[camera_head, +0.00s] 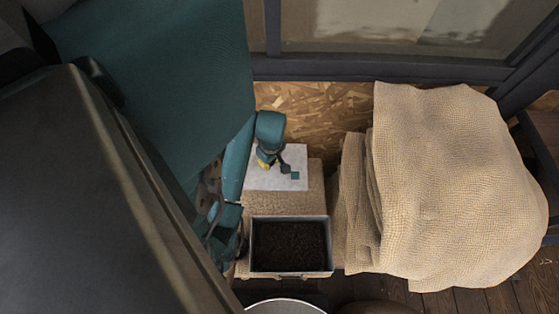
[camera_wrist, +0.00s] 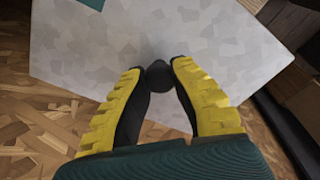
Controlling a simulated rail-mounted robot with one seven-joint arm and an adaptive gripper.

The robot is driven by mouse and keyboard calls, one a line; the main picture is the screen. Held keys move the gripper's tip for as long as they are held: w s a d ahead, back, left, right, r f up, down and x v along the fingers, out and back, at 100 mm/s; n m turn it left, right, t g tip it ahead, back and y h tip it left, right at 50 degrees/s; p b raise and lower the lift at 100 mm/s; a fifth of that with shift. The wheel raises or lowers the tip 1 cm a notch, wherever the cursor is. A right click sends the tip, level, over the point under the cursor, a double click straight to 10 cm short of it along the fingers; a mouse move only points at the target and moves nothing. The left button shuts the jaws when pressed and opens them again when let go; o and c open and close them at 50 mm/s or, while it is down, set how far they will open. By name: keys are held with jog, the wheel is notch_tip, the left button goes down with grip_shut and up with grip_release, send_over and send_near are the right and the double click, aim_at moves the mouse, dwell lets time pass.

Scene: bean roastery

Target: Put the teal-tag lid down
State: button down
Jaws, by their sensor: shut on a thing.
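The teal-tag lid is a pale grey, mottled rectangular plate (camera_head: 260,183) with a small teal square (camera_head: 295,175) near its right edge. It fills much of the wrist view (camera_wrist: 110,45), where the teal tag (camera_wrist: 92,3) shows at the top edge. My gripper (camera_head: 283,166) is over the lid. In the wrist view its yellow-backed fingers (camera_wrist: 160,69) are closed on a dark round knob (camera_wrist: 158,78) on the lid. The lid looks roughly level. I cannot tell whether its underside touches what is below it.
A grey-rimmed bin (camera_head: 292,273) of dark material stands open just in front of the lid. A tan surface (camera_head: 285,203) shows between them. A large burlap pile (camera_head: 450,185) stands close on the right. A chipboard panel (camera_head: 320,112) lies behind. Plank floor (camera_head: 470,302) shows at front right.

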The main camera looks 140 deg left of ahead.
aim_at(269, 172)
jog(key=f, duration=0.7)
jog(key=s+f, duration=0.1)
jog(key=f, duration=0.2)
jog(key=shift+s+f, duration=0.1)
jog(key=shift+f, duration=0.1)
jog(key=shift+f, duration=0.6)
jog(key=c, duration=1.1)
grip_release()
jog(key=shift+o, duration=0.2)
jog(key=r, duration=0.8)
jog(key=w+r, duration=0.1)
jog(key=r, duration=0.4)
jog(key=shift+r, duration=0.1)
